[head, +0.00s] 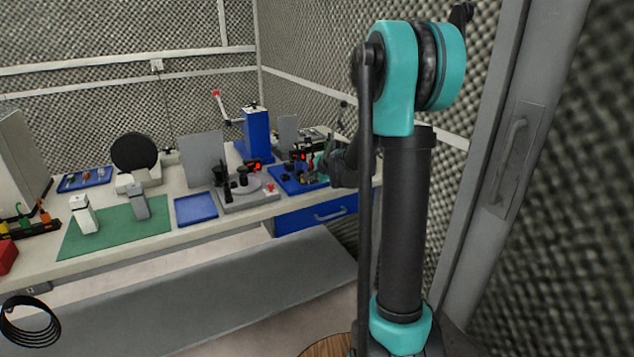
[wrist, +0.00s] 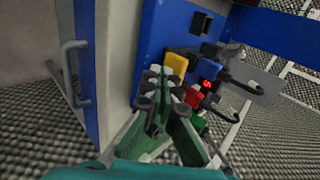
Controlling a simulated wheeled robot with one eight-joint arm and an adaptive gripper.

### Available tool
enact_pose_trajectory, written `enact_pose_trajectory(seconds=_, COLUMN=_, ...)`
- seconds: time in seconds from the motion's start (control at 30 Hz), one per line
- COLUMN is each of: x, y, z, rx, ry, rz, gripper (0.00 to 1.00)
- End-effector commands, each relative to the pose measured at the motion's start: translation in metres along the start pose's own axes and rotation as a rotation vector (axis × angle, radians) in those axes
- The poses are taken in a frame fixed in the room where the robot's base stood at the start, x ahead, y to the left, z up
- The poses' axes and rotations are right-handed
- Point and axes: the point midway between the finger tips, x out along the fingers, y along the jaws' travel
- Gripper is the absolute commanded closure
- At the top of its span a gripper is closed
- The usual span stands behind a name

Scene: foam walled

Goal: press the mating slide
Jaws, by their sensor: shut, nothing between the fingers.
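My gripper (wrist: 160,76) is shut and empty, its green fingers together in the wrist view. It points at a blue plate (wrist: 152,45) that carries a yellow block (wrist: 176,64), a dark socket-like block (wrist: 201,22), a blue block (wrist: 210,50) and a red part (wrist: 193,97). I cannot tell which of these is the mating slide, nor whether the fingertips touch anything; the fingers hide part of the plate. In the head view the blue plate (head: 285,183) lies at the bench's right end, with my gripper (head: 318,167) just over its right side, small and partly hidden.
A blue drawer with a handle (head: 330,213) is under the bench there. Black cables (wrist: 245,82) loop beside the plate. A foam wall rises close on the right.

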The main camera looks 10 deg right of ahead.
Motion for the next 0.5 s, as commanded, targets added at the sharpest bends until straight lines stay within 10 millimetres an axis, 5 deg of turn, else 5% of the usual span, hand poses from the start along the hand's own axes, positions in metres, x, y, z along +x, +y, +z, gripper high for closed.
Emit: enact_pose_trajectory(seconds=0.5, x=0.0078, y=-0.0074, z=-0.0001, rx=0.0, ry=0.0, rz=0.0, gripper=1.0)
